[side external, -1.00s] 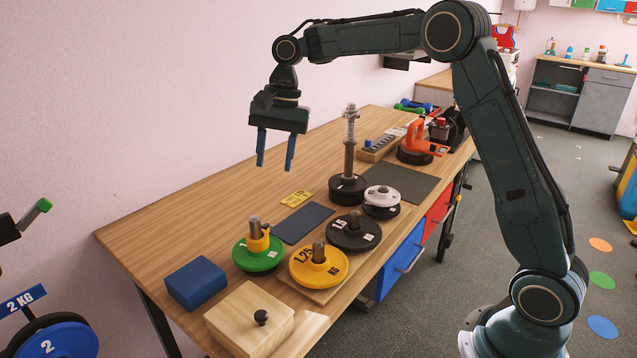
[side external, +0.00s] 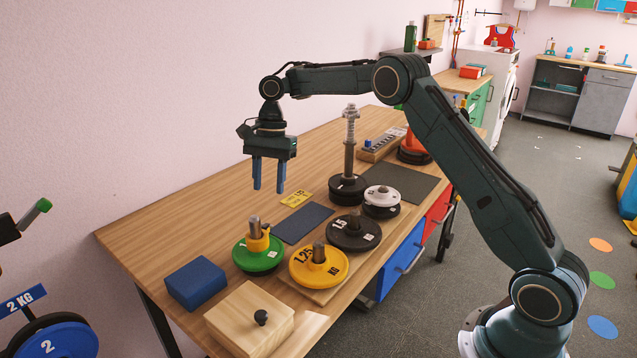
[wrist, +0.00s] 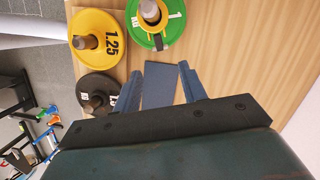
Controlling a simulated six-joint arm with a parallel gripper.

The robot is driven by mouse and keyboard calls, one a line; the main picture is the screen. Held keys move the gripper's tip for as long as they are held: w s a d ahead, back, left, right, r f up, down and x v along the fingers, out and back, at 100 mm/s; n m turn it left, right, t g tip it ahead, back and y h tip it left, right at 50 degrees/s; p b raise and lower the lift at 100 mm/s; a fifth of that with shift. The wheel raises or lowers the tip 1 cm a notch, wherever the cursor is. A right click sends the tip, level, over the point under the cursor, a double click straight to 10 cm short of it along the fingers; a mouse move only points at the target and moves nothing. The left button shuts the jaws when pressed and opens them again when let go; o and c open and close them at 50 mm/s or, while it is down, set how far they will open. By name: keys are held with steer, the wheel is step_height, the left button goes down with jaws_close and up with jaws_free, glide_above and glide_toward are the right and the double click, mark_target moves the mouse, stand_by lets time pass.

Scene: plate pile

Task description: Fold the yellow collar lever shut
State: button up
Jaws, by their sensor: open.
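The yellow collar (side external: 258,241) sits around a metal post on the green plate (side external: 251,262) at the near part of the bench. In the wrist view, the collar (wrist: 150,12) is at the top edge, partly cut off, with the green plate (wrist: 176,24) around it. A narrow piece, perhaps its lever (wrist: 158,40), reaches down over the plate; its exact angle is unclear. My gripper (side external: 268,190) is open and empty, fingers pointing down, in the air above and behind the collar. In the wrist view, my gripper (wrist: 161,70) has its blue fingers apart, not touching the collar.
A yellow 1.25 plate (side external: 319,268) and a black 1.5 plate (side external: 370,237) stand close by on posts. A blue block (side external: 196,283) and a wooden box (side external: 235,320) are at the near end. A tall spring-topped post (side external: 349,158) stands behind. The left bench surface is clear.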

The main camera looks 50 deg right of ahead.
mark_target(267, 224)
steer(key=shift+x, duration=4.3)
steer(key=shift+a, duration=0.1)
steer(key=c, duration=0.5)
